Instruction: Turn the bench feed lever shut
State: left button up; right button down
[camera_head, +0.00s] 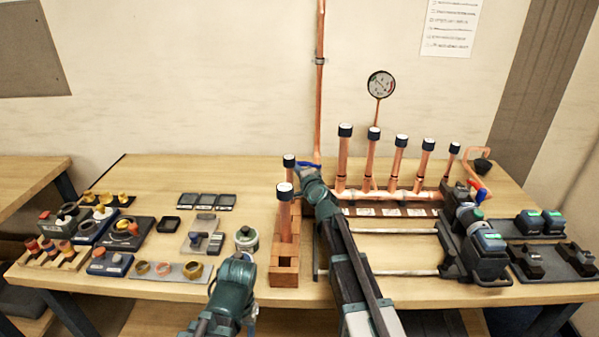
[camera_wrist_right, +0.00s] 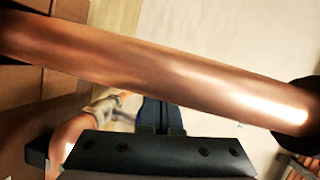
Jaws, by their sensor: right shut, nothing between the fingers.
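A small blue lever handle (camera_head: 306,164) shows at the foot of the tall copper wall pipe (camera_head: 320,110), behind the table's far middle. My right gripper reaches up to it in the head view, but its fingertips are hidden there by my own wrist, so I cannot tell whether they touch the lever. In the right wrist view my right gripper (camera_wrist_right: 160,108) is shut and empty. A thick copper tube crosses in front of it (camera_wrist_right: 160,70). My left arm is low in the centre of the head view; its fingers do not show.
Two capped copper tubes (camera_head: 284,210) stand in a wooden block just left of my right arm. Several capped tubes rise from a copper manifold (camera_head: 400,193) to its right. A gauge (camera_head: 380,85) stands behind. Trays of fittings cover the table's left.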

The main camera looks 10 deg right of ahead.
jog(key=shift+w+a, duration=0.1)
jog(key=shift+w, duration=0.45)
jog(key=shift+w+r, duration=0.1)
jog(key=shift+w, duration=0.05)
dwell(0.4)
